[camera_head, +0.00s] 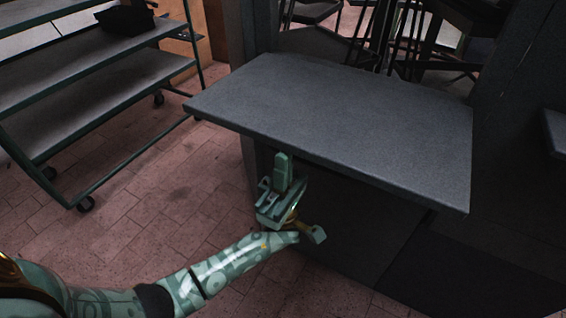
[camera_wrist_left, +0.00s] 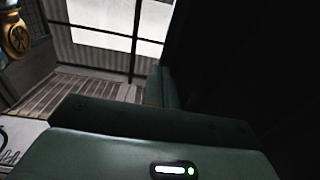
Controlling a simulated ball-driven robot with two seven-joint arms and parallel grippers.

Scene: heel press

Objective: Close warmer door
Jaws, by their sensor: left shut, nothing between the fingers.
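A flat dark grey panel (camera_head: 340,110) stands out level over a dark cabinet front (camera_head: 350,225) in the head view. I cannot tell whether this panel is the warmer door or a fixed top. My left gripper (camera_head: 283,162) is shut and empty, its fingers pointing up at the panel's front edge, left of the middle. Whether they touch the edge is unclear. In the left wrist view the gripper's green body covers the bottom, the fingers (camera_wrist_left: 160,84) show beyond it, and a dark surface fills the right. My right gripper is out of view.
A wheeled metal shelf rack (camera_head: 90,85) stands at the left, with a black item (camera_head: 125,20) on it. Dark chairs (camera_head: 400,35) are behind the panel. The tiled floor (camera_head: 165,190) between rack and cabinet is clear. Another grey edge (camera_head: 555,130) shows at far right.

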